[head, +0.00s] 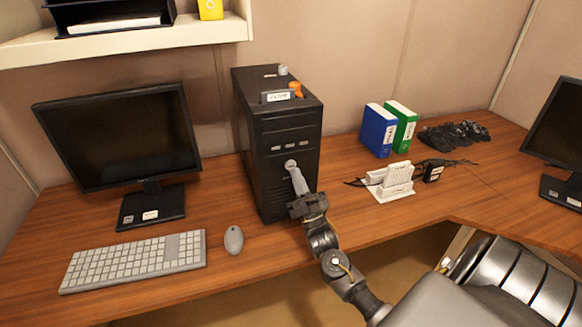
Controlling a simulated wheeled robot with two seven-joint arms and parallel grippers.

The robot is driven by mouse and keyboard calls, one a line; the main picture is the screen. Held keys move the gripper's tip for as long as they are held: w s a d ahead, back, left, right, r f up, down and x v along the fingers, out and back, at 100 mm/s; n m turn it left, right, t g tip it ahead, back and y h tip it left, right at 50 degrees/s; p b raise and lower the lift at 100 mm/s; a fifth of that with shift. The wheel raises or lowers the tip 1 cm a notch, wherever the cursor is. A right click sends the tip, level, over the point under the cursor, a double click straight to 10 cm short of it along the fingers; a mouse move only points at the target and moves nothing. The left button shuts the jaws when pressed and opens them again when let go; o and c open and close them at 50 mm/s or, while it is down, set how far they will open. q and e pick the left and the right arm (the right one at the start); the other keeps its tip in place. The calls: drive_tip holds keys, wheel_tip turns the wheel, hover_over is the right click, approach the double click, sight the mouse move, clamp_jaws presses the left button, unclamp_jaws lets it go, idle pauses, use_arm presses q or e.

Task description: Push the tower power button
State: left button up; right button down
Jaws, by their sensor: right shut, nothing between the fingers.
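The black computer tower (273,161) stands upright on the wooden desk, between the monitor and the binders. My right gripper (292,167) is shut and empty. Its fingertips are at the front face of the tower, just below the row of small light slots. The tips cover that spot, so the power button is not clearly seen, and I cannot tell whether they touch the face. My right arm comes in from the lower right. My left gripper is not in view.
A monitor (121,133), keyboard (136,262) and mouse (234,240) are left of the tower. Blue (378,130) and green (403,124) binders, a white device (391,182) and dark cables are right. A shelf (130,43) hangs upper left. Small items lie on the tower's top.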

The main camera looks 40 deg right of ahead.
drive_tip(key=s+a+p, duration=0.2)
drive_tip(key=s, duration=0.3)
drive_tip(key=shift+s, duration=0.35)
idle(0.4)
